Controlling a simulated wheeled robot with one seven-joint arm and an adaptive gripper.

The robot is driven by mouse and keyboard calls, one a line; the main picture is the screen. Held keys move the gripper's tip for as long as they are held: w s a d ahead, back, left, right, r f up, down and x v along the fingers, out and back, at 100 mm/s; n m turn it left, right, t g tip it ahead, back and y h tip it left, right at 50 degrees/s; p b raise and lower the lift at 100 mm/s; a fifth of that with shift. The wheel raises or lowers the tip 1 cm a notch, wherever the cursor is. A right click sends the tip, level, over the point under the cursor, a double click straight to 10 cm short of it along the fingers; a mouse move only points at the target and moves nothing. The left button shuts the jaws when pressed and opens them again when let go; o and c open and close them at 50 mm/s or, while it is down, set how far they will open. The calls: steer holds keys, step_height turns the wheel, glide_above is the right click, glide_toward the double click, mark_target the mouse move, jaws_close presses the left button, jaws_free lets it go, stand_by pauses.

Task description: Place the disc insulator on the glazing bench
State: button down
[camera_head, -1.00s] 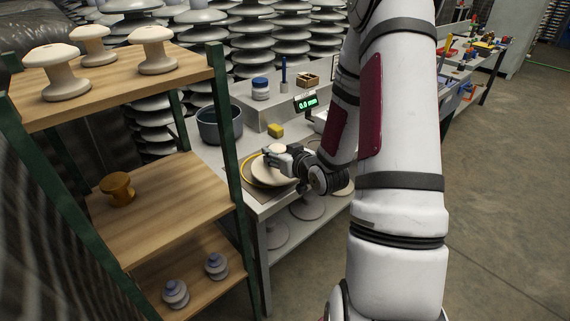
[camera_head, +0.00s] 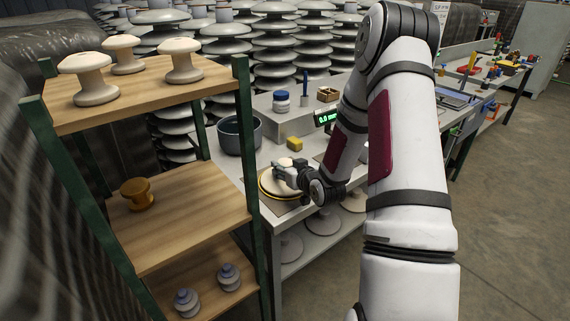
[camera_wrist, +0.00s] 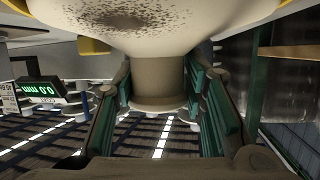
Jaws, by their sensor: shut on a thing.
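The disc insulator (camera_head: 270,186) is a pale cream disc with a short neck. In the head view it is low over the glazing bench (camera_head: 257,159), at the bench's near left end, above a mat with a yellow ring. My gripper (camera_head: 283,174) is shut on its neck. In the wrist view the speckled disc (camera_wrist: 150,22) fills the top and its neck (camera_wrist: 158,84) sits between the green finger pads of my gripper (camera_wrist: 160,95). I cannot tell whether the disc touches the bench; my gripper hides part of it.
A wooden shelf rack (camera_head: 180,215) with spool-shaped insulators stands close on the left. On the bench are a dark pot (camera_head: 239,135), a yellow block (camera_head: 294,144), a blue-lidded jar (camera_head: 281,101) and a green-lit gauge (camera_head: 325,118). Discs (camera_head: 324,221) lie on the lower shelf.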

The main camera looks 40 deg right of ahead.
steer(key=shift+r, duration=0.1)
steer(key=c, duration=1)
jaws_free()
steer(key=v, duration=1.2)
steer(key=s+a+r+n+g, duration=0.2)
steer(key=s+a+r+g, duration=0.35)
steer(key=a+r, duration=0.45)
steer(key=s+a+r+g, duration=0.2)
steer(key=s+a, duration=0.2)
steer(key=s, duration=0.3)
steer(key=s+a+r+g+y, duration=0.1)
steer(key=s+a+r, duration=0.2)
steer(key=s, duration=0.4)
steer(key=s+a+r+g+y, duration=0.1)
steer(key=s+a+r+g, duration=0.1)
steer(key=s+a, duration=0.3)
steer(key=shift+s+a+r+g+p, duration=0.3)
steer(key=shift+s+r+p, duration=0.2)
steer(key=shift+s, duration=0.7)
